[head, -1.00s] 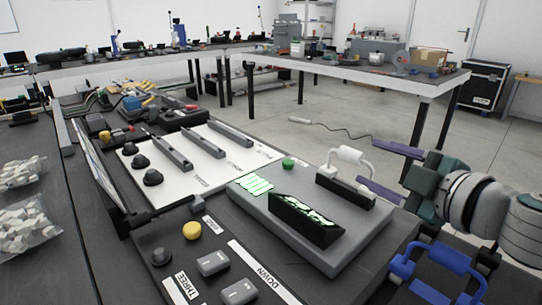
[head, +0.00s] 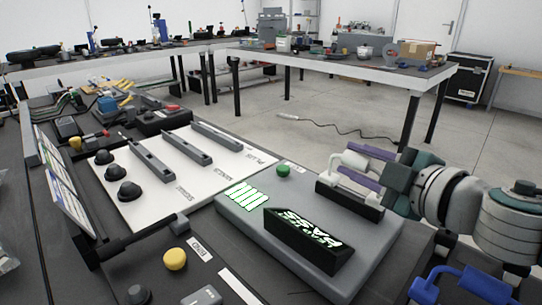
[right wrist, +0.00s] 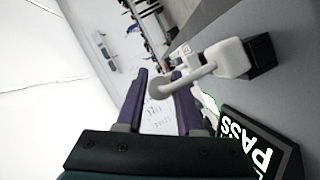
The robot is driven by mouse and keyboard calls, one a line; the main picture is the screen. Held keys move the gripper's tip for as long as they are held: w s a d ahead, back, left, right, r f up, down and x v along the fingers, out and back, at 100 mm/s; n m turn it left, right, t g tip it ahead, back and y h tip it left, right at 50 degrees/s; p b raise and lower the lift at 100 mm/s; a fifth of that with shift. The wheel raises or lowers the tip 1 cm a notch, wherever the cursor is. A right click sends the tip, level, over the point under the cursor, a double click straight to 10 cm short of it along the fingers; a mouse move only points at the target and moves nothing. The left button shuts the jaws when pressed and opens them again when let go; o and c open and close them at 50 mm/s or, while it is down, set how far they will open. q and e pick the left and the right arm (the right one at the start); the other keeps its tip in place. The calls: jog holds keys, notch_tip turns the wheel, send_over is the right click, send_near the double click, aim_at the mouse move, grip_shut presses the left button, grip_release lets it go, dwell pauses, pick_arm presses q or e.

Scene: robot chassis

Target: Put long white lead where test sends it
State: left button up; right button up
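The white lead (head: 350,161) arches over a black holder (head: 349,197) at the back right of a grey test box (head: 300,240). Its near end appears to stand in the holder. My left gripper is out of view.
Left of the box, a white board (head: 185,170) carries several grey trays and black knobs, with labels hard to read. A green button (head: 283,170) and a yellow button (head: 175,260) are near. An upright panel (head: 63,185) stands left. A blue handle (head: 450,285) is at front right.

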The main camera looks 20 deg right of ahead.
grip_shut()
dwell(0.3)
